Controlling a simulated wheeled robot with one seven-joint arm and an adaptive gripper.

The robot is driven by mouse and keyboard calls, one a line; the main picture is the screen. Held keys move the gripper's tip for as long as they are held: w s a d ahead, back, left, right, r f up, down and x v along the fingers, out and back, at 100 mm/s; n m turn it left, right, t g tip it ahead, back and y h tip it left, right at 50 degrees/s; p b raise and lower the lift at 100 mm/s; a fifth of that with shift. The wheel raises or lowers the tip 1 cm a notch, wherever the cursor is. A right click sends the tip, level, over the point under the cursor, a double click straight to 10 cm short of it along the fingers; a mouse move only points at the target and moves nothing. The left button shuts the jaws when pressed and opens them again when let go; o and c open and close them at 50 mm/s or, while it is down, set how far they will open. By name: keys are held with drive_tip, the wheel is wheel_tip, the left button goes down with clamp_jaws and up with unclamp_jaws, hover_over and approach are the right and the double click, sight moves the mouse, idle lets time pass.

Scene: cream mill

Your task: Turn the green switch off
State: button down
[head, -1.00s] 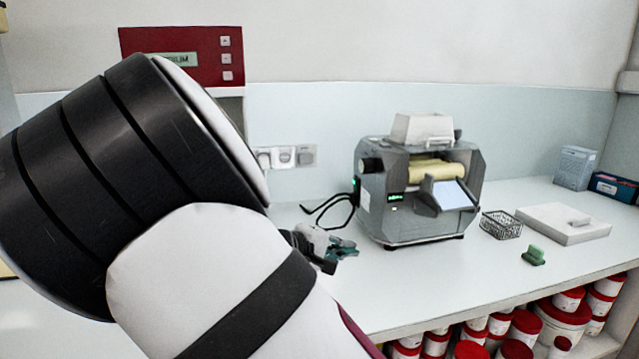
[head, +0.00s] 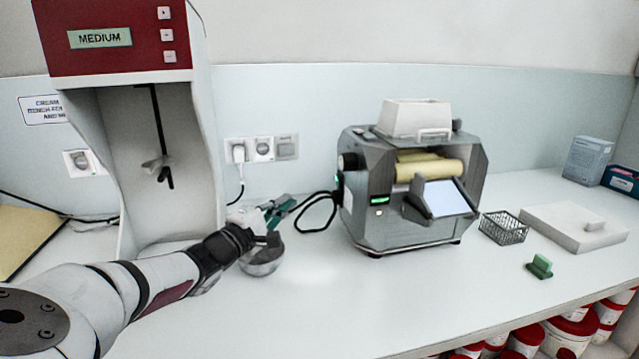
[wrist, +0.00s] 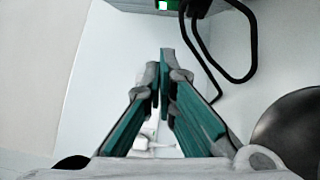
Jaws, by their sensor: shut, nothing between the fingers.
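The green switch (head: 339,179) is a small lit green spot on the left side of the grey mill (head: 365,215), above the black cable. In the wrist view a bright green patch (wrist: 162,4) shows at the top edge, partly cut off. My gripper (head: 284,206) has green-lined fingers and is shut and empty. It is left of the mill, apart from the switch and slightly lower in the picture. In the wrist view my gripper's fingertips (wrist: 165,62) meet below the green patch, with a gap between them. The switch's lever position is too small to tell.
A metal bowl (head: 262,264) stands just below my gripper. A black cable (head: 318,229) loops between gripper and mill. A red-topped mixer (head: 115,45) stands at left. A wire basket (head: 503,228) and green block (head: 540,266) lie right of the mill. The front counter is clear.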

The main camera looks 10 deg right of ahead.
sight(337, 181)
drive_tip(key=s+d+b+x, duration=0.1)
drive_tip(key=s+d+x, duration=0.1)
drive_tip(key=x, duration=1)
drive_tip(key=shift+w+d+r, duration=0.15)
drive_tip(key=shift+w+d, duration=0.1)
drive_tip(key=shift+d+r+m+p, duration=0.15)
drive_tip(key=shift+d+m+p, duration=0.15)
drive_tip(key=shift+p, duration=0.2)
